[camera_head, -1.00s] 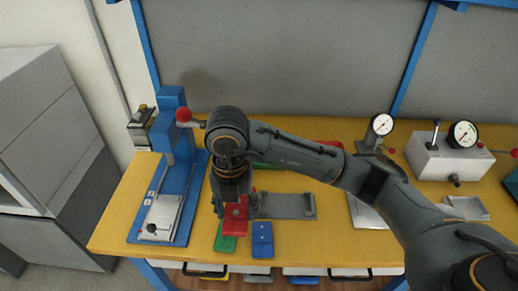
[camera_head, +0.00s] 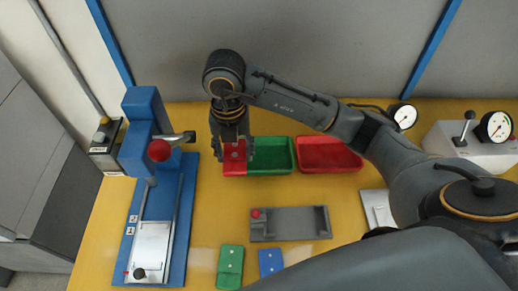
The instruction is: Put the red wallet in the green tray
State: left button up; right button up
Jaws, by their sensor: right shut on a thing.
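The red wallet (camera_head: 235,160) is held in my right gripper (camera_head: 233,148), which is shut on it. The wallet is at the left end of the green tray (camera_head: 283,169) and overlaps it in the picture. The gripper and wallet hide the tray's left part. I cannot tell whether the wallet touches the tray floor or is above it. My left gripper is not in view.
A red tray (camera_head: 330,166) stands right of the green one. A grey fixture (camera_head: 290,224), a green wallet (camera_head: 230,267) and a blue wallet (camera_head: 270,262) lie nearer. A blue press (camera_head: 150,140) stands at the left, gauges (camera_head: 494,125) at the right.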

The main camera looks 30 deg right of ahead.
aim_at(260, 160)
jog(key=w+d+f, duration=0.1)
jog(key=d, duration=0.1)
jog(key=w+d+f+p, duration=0.1)
jog(key=d+f, duration=0.1)
jog(key=w+d+f, duration=0.1)
jog(key=d+f, duration=0.1)
jog(key=d, duration=0.1)
jog(key=shift+w+d+f+p, duration=0.15)
jog(key=shift+w+d+f, duration=0.1)
jog(key=shift+d+f, duration=0.3)
jog(key=shift+w+d+f+p, duration=0.15)
jog(key=shift+w+d+f, duration=0.15)
jog(key=shift+f, duration=0.3)
jog(key=f, duration=0.1)
jog(key=f+p, duration=0.1)
jog(key=f, duration=0.1)
jog(key=shift+w+d, duration=0.1)
jog(key=shift+d, duration=0.2)
jog(key=shift+f, duration=0.5)
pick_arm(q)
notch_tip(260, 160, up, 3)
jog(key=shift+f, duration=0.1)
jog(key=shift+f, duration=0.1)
pick_arm(e)
jog(key=shift+f, duration=0.15)
jog(key=o, duration=1.3)
jog(key=shift+c, duration=0.2)
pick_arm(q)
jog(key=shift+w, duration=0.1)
